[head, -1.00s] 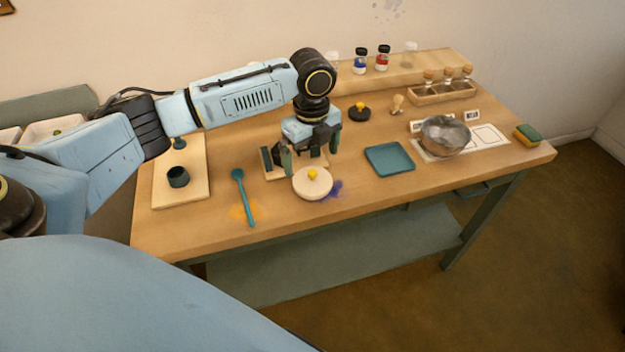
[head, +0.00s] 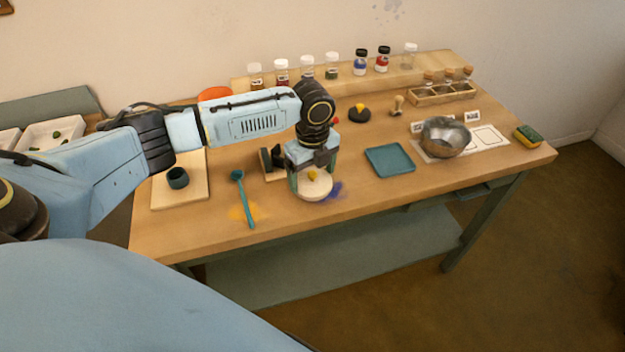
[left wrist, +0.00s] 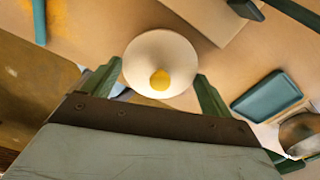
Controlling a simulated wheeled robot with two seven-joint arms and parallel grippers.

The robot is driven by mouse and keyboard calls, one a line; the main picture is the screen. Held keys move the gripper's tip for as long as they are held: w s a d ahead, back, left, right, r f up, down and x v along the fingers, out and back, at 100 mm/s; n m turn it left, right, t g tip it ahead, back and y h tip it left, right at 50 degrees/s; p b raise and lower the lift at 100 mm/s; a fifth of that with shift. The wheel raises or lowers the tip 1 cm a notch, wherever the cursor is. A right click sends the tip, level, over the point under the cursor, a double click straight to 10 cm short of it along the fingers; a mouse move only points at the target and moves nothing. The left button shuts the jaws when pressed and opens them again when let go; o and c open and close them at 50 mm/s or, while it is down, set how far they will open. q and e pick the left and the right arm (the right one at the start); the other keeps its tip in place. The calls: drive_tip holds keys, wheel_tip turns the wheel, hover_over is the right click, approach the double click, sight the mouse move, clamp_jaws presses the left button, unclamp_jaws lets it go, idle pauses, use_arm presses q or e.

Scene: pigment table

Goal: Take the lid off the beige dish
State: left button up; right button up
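The beige dish (head: 315,192) sits on the wooden table near its front edge, with its lid on top. The lid has a yellow knob (head: 312,175); the lid (left wrist: 160,52) and knob also show in the left wrist view. My left gripper (head: 311,185) is lowered over the dish, fingers pointing down. In the left wrist view its two green fingers (left wrist: 158,85) are spread wide, one on each side of the knob, with a gap between them and the knob. My right gripper does not show in any view.
A teal spoon (head: 242,198) lies left of the dish, and a teal tray (head: 390,159) lies to its right. A dark-and-wood stand (head: 273,172) is close behind the gripper. A metal bowl (head: 446,137) stands further right.

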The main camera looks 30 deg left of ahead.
sight(313, 173)
use_arm(q)
drive_tip(key=shift+c, duration=1)
drive_tip(key=shift+r, duration=0.15)
wheel_tip(313, 173, up, 10)
drive_tip(key=shift+f+p, duration=0.1)
drive_tip(key=shift+p, duration=0.35)
drive_tip(key=s+d+r+n, duration=0.1)
drive_tip(key=d+n, duration=0.3)
drive_tip(key=n, duration=0.7)
drive_tip(key=s+d+r+n+b, duration=0.1)
drive_tip(key=s+d+n, duration=0.3)
drive_tip(key=n, duration=0.7)
drive_tip(key=shift+s+d, duration=0.25)
drive_tip(key=shift+d, duration=0.3)
drive_tip(key=shift+r, duration=0.1)
